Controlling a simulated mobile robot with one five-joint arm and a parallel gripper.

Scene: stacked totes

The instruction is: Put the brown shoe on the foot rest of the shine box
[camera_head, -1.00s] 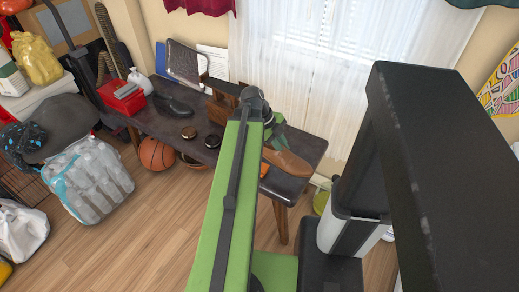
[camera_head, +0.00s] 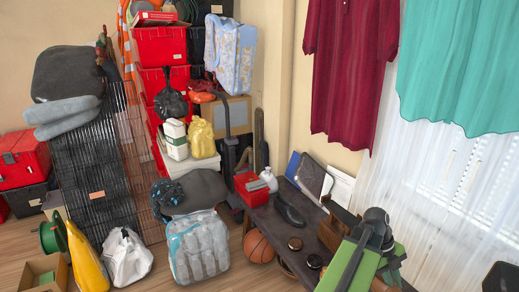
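The brown wooden shine box (camera_head: 329,236) stands on the dark bench against the wall, partly hidden by my arm. Its upper part (camera_head: 343,214) shows just left of my arm's dark joint. A small brown patch (camera_head: 379,286) at the bottom edge, beside my green arm link, looks like the brown shoe. Most of it is hidden or cut off. My gripper hangs below the dark joint, right of the box; its fingertips are hidden, so I cannot see whether it holds anything.
The bench (camera_head: 270,220) also bears a black shoe (camera_head: 290,209), two round tins (camera_head: 295,243), a red box (camera_head: 250,188) and a white bottle (camera_head: 268,179). A basketball (camera_head: 258,246) and a bottle pack (camera_head: 198,248) lie on the floor. Stacked totes (camera_head: 160,48) stand behind.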

